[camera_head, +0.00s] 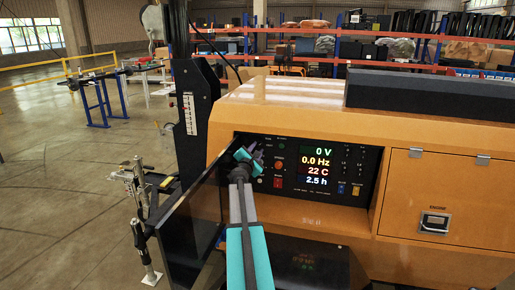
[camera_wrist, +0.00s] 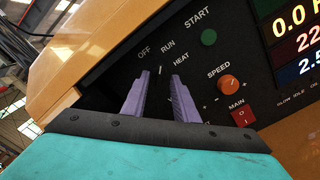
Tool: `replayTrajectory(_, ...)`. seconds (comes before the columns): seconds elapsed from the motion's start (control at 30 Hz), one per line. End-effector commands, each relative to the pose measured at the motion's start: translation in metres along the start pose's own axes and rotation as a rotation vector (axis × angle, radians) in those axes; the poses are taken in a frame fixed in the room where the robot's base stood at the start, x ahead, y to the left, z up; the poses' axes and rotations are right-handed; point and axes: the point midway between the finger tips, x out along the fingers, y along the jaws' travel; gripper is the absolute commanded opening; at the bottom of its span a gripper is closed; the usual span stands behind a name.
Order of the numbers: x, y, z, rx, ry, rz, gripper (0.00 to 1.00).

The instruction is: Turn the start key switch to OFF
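The start key switch's labels OFF, RUN and HEAT (camera_wrist: 167,50) show on the black control panel (camera_wrist: 255,75) in the wrist view. A small pale mark (camera_wrist: 160,70) shows just below RUN, in the gap between my fingertips. The key itself is not clearly visible; the fingers and wrist hide the area below. My gripper (camera_wrist: 161,75) has two purple fingers standing apart, tips near the labels, with dark panel visible between them. In the head view my gripper (camera_head: 245,154) is at the panel's left end and covers the switch there.
Right of the fingers are a green START button (camera_wrist: 208,37), an orange SPEED knob (camera_wrist: 229,83) and a red MAIN switch (camera_wrist: 242,115). Lit displays (camera_head: 317,166) read 0 V, 0.0 Hz, 22 C and 2.5 h. An open dark door (camera_head: 190,225) stands left of the panel.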

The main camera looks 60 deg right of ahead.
Motion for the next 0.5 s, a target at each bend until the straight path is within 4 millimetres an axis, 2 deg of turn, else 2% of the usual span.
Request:
replayTrajectory(0.2,0.017,0.001,0.0,0.0,0.0,0.0,0.27)
replayTrajectory(0.5,0.023,0.0,0.0,0.0,0.0,0.0,0.27)
